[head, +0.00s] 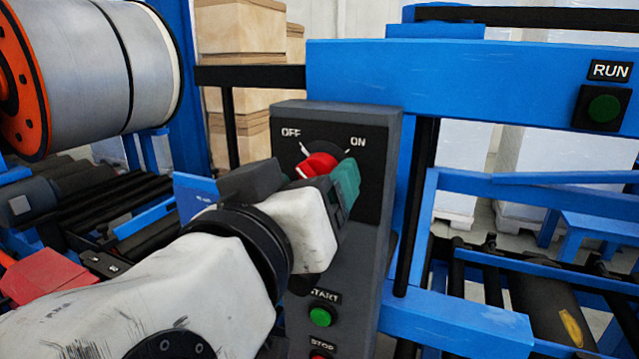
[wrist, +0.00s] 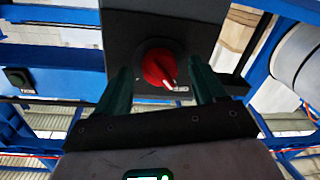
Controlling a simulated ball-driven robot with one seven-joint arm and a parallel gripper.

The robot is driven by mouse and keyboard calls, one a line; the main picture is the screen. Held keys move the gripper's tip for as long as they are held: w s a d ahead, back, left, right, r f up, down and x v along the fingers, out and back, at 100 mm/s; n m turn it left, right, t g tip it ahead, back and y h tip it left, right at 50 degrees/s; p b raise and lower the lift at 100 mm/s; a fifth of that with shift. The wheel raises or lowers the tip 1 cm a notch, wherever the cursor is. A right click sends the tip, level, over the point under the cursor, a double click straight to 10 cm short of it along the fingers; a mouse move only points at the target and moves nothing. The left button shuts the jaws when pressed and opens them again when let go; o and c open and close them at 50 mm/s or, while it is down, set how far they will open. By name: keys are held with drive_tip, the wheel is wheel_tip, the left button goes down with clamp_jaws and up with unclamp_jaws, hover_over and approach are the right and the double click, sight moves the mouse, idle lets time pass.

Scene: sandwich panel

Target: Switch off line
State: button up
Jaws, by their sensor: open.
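A dark grey control box (head: 350,250) carries a rotary switch with a red knob (head: 318,164), with OFF marked at its upper left and ON at its upper right. My gripper (head: 322,175) is in front of the switch and covers the knob's lower part in the head view. In the wrist view, the red knob (wrist: 158,66) lies between the two green fingers of my open gripper (wrist: 161,80), with visible gaps on both sides. There the knob slants toward a white mark at its lower right.
A green START button (head: 320,316) and a partly cut-off STOP button (head: 320,355) sit lower on the box. A dark green RUN light (head: 604,108) is on the blue frame (head: 450,85) at right. A metal roll (head: 90,60) stands at left.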

drive_tip(key=b+v, duration=0.2)
drive_tip(key=v, duration=0.8)
drive_tip(key=shift+s, duration=0.25)
drive_tip(key=shift+a, duration=0.1)
